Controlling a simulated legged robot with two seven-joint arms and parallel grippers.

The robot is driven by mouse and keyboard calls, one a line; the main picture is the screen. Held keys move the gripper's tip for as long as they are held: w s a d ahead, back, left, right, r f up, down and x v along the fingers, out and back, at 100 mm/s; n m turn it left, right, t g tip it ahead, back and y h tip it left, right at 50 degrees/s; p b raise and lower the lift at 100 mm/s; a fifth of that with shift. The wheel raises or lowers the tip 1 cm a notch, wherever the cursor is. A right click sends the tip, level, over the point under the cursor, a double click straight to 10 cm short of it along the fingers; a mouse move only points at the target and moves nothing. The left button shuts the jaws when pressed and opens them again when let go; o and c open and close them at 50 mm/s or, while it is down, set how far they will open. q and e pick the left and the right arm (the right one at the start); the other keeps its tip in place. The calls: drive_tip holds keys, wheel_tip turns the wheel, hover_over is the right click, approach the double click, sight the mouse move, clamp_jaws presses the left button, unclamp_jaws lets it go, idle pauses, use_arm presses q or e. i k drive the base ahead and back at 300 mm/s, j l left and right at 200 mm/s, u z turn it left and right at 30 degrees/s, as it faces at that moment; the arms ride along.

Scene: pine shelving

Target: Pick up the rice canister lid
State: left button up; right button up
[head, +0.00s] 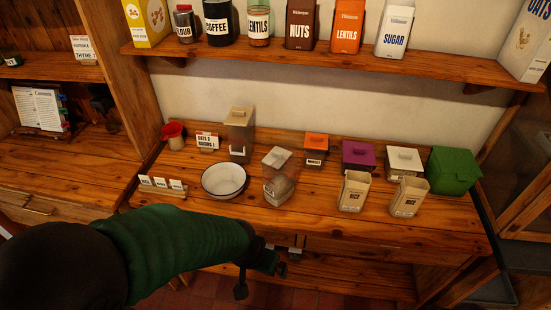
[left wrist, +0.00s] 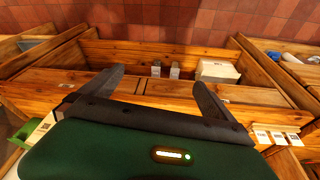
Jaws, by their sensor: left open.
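Two beige canisters labelled RICE stand near the front of the desk in the head view, a left one (head: 354,192) and a right one (head: 408,197). A clear canister (head: 279,190) stands left of them, with a pale knobbed lid (head: 277,157) at its top. I cannot tell which lid belongs to the rice canister. My left gripper (head: 262,280) is in front of the desk's front edge, below and left of the canisters. In the left wrist view, its fingers (left wrist: 158,77) are spread with nothing between them. My right gripper is not in view.
A white bowl (head: 224,180) stands left of the clear canister. A wall shelf (head: 330,62) holds labelled containers above. Bare desk lies at the front right.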

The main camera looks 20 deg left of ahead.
sight(279, 167)
drive_tip(key=i+j+z, duration=0.15)
drive_tip(key=j+z, duration=0.25)
drive_tip(key=j, duration=0.35)
drive_tip(key=j+z, duration=0.45)
drive_tip(key=j, duration=0.3)
